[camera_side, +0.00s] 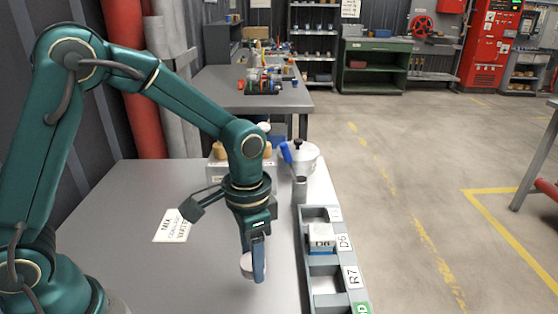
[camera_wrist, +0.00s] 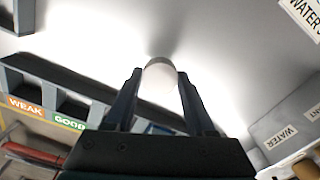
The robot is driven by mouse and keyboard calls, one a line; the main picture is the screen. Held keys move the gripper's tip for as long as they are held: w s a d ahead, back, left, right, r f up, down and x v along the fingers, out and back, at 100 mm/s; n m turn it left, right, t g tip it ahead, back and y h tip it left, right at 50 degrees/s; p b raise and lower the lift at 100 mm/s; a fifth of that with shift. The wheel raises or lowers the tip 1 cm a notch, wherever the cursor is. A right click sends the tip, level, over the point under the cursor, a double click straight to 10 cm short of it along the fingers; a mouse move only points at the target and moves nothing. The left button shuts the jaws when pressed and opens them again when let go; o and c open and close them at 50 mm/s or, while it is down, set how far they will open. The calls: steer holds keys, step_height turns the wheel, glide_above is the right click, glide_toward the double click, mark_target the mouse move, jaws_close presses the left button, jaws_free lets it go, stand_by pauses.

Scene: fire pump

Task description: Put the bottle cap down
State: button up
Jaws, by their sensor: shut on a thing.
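My gripper (camera_side: 256,268) points down over the grey table, left of the compartment rack. It is shut on the bottle cap (camera_side: 246,262), a small round whitish piece with a grey edge. In the wrist view the cap (camera_wrist: 160,78) sits between the two dark fingertips of my gripper (camera_wrist: 160,88). The near finger partly hides the cap in the side view. The cap is low over the table; I cannot tell whether it touches the surface.
The grey rack (camera_side: 303,240) with labelled compartments stands along the table's right side, holding a block marked D6 (camera_side: 321,238). A grey cylinder (camera_side: 299,189) and a white lidded pot (camera_side: 301,156) stand behind it. A paper sign (camera_side: 173,226) lies left. Table around the gripper is clear.

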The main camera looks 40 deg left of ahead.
steer(key=shift+r, duration=0.75)
steer(key=shift+s+a+r+m, duration=0.1)
steer(key=shift+s+m, duration=0.35)
steer(key=shift+m, duration=0.05)
steer(key=s+a+r+n, duration=0.1)
steer(key=a+r, duration=0.2)
steer(key=a, duration=0.2)
steer(key=s+a+r, duration=0.1)
steer(key=a+r, duration=0.2)
steer(key=a, duration=0.3)
steer(key=w+d+f, duration=0.1)
steer(key=d+f, duration=0.1)
steer(key=d, duration=0.1)
steer(key=w+d+f, duration=0.1)
steer(key=d+f, duration=0.1)
steer(key=d, duration=0.2)
steer(key=d+f, duration=0.3)
steer(key=d, duration=0.1)
steer(key=shift+w, duration=0.4)
steer(key=shift+d+f, duration=0.1)
steer(key=shift+f, duration=1.9)
steer(key=shift+f, duration=0.1)
steer(key=o, duration=1.3)
steer(key=shift+c, duration=0.2)
